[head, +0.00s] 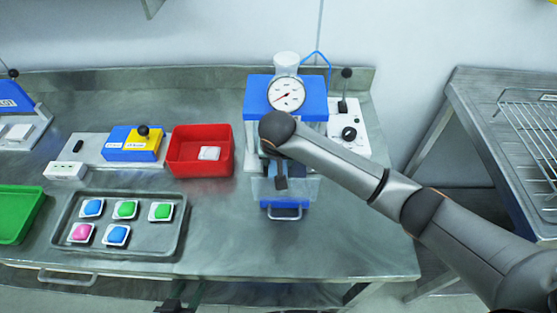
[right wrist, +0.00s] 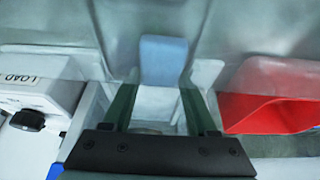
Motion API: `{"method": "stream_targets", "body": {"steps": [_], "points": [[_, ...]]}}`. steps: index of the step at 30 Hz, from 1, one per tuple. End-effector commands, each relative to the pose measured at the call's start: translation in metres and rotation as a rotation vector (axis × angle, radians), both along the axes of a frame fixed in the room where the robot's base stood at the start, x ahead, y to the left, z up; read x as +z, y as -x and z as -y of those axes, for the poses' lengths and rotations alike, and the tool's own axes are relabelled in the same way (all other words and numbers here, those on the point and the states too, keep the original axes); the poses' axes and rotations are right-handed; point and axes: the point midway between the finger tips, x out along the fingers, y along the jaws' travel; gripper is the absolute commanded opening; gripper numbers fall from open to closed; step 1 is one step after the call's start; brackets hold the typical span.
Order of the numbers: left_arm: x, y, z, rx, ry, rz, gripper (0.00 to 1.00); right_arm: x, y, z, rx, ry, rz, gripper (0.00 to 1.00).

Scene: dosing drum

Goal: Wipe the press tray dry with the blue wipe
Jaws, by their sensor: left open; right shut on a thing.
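The press (head: 285,100) has a blue head and a round dial gauge. Its pale tray (head: 300,190) sticks out at the front above a blue front with a metal handle. My right arm reaches in from the right, and my right gripper (head: 281,183) is low over the tray. In the right wrist view its green fingers are shut on the light blue wipe (right wrist: 163,62), with pale tray walls around it. The head view does not show the wipe clearly. Wetness on the tray cannot be made out. My left gripper (head: 175,302) is open at the bottom edge, partly cut off.
A red bin (head: 183,165) with a white piece inside stands left of the press. A metal tray (head: 150,235) with several coloured pieces lies nearer. A green bin (head: 18,212) is at far left. A control panel (head: 350,140) with knobs stands right of the press. Bare bench lies between metal tray and press.

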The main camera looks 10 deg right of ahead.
Motion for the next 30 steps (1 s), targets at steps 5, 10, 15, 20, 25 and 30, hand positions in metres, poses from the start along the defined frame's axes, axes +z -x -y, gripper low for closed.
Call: {"method": "stream_targets", "body": {"steps": [5,10,15,20,25,30], "points": [[0.000,0.000,0.000,0.000,0.000,0.000,0.50,0.005,0.002,0.009,-0.002,0.000,-0.001,0.14],[0.000,0.000,0.000,0.000,0.000,0.000,0.50,0.010,0.003,0.015,0.000,0.001,-0.001,0.14],[0.000,0.000,0.000,0.000,0.000,0.000,0.50,0.010,0.010,0.014,0.001,0.001,-0.001,0.14],[0.000,0.000,0.000,0.000,0.000,0.000,0.50,0.010,0.022,0.013,0.000,0.000,-0.001,0.14],[0.000,0.000,0.000,0.000,0.000,0.000,0.50,0.009,0.035,0.012,0.000,0.001,0.000,0.14],[0.000,0.000,0.000,0.000,0.000,0.000,0.50,0.010,0.041,0.011,-0.002,0.001,-0.001,0.14]]}}
